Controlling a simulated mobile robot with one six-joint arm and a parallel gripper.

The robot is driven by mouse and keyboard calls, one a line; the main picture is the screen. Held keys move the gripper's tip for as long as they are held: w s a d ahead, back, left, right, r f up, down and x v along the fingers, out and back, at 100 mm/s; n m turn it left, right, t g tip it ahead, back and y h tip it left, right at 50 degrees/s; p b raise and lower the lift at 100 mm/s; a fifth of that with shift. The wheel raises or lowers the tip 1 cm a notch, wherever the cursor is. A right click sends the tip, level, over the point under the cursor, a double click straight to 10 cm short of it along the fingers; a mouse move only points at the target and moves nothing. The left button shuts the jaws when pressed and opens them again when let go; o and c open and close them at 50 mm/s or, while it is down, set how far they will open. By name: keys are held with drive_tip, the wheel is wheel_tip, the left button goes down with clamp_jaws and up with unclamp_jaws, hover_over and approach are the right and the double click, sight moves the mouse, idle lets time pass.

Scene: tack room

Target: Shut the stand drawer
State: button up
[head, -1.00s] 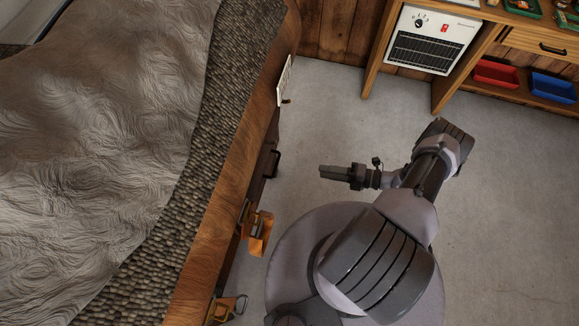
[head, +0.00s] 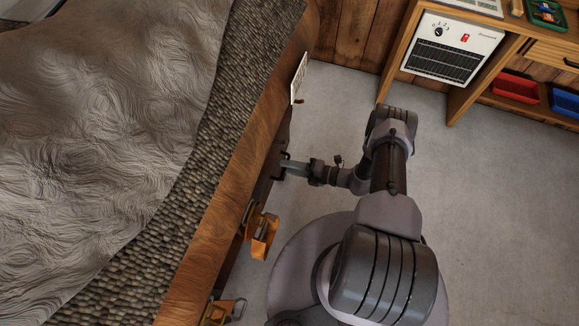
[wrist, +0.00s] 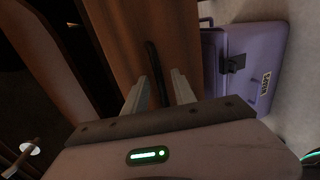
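The wooden stand (head: 213,215) runs along the left of the head view, under a grey cover. The stand drawer's brown wooden front (wrist: 125,35) shows in the wrist view, with a dark upright bar handle (wrist: 151,58) on it. In the head view the drawer front is mostly hidden below the stand's edge, so I cannot tell how far it is out. My gripper (head: 284,167) is at the handle; in the wrist view its fingers (wrist: 160,77) are apart, one on each side of the bar. I cannot tell whether they touch it.
Orange-brown holders (head: 262,236) stick out from the stand's side near my arm. A purple case (wrist: 255,65) lies right of the drawer front in the wrist view. A bench with a white heater (head: 453,48) and red bin (head: 515,88) stands at upper right. Grey floor (head: 470,210) is clear.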

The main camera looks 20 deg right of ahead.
clamp_jaws()
idle(1.3)
